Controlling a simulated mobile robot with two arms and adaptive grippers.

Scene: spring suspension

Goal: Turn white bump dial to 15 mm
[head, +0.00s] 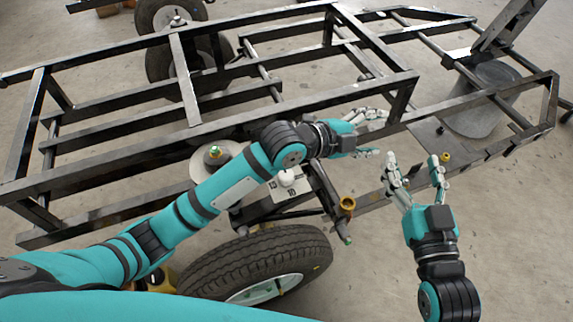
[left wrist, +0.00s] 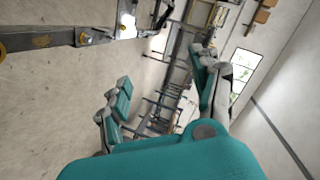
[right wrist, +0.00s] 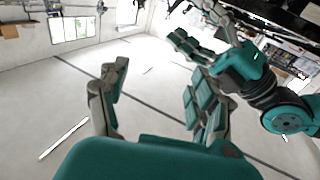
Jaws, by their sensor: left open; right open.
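The white bump dial (head: 287,177) is a small white knob on a pale plate (head: 291,193) marked 15 and 10, above the tyre in the head view. My left forearm passes close to it and hides part of the plate, so its pointer setting cannot be read. My left gripper (head: 377,134) is open and empty, its fingers reaching right beyond the dial over the frame; its spread fingers also show in the left wrist view (left wrist: 164,78). My right gripper (head: 412,166) is open and empty, fingers up, well right of the dial; it also shows in the right wrist view (right wrist: 150,82).
The black trailer frame (head: 110,163) spans the head view. A brass-ended arm (head: 347,204) juts out right of the dial. Bare concrete floor (head: 355,275) is free at lower middle.

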